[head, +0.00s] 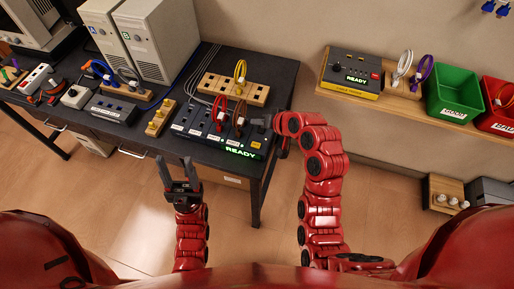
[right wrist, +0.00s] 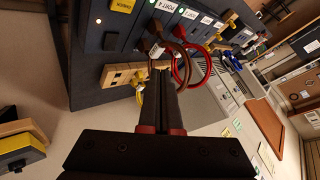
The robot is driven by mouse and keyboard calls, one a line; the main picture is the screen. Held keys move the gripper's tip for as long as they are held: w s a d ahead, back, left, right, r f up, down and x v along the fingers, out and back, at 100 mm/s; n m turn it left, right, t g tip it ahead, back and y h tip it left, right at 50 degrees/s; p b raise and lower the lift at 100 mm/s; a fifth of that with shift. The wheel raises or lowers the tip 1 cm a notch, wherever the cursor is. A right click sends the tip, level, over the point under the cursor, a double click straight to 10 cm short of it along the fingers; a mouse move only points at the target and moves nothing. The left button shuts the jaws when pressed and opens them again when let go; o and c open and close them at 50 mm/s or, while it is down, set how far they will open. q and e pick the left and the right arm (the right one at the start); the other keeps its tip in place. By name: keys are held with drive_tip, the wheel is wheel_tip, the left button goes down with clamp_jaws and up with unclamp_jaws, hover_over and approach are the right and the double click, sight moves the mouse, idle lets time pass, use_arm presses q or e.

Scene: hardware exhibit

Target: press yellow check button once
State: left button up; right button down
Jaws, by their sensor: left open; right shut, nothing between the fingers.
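The dark port panel (head: 200,128) lies on the black table with a lit green READY display (head: 240,153). A small yellow patch (head: 255,144) shows at its right end, above the display. My left gripper (head: 176,164) is open and empty in front of the table.
Red and brown cables (head: 239,119) loop up from the panel. A wooden block with a yellow cable (head: 240,77) stands behind it. Two computer towers (head: 158,40) stand at the back. A shelf at right holds a cable tester (head: 353,72) and green and red bins (head: 455,93).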

sight(258, 147)
drive_tip(key=shift+s+g, duration=0.4)
drive_tip(key=shift+s, duration=0.3)
drive_tip(key=shift+f, duration=0.1)
drive_tip(key=shift+f+b, duration=1.95)
drive_tip(key=shift+f, duration=2.4)
drive_tip(key=shift+f+b, duration=0.4)
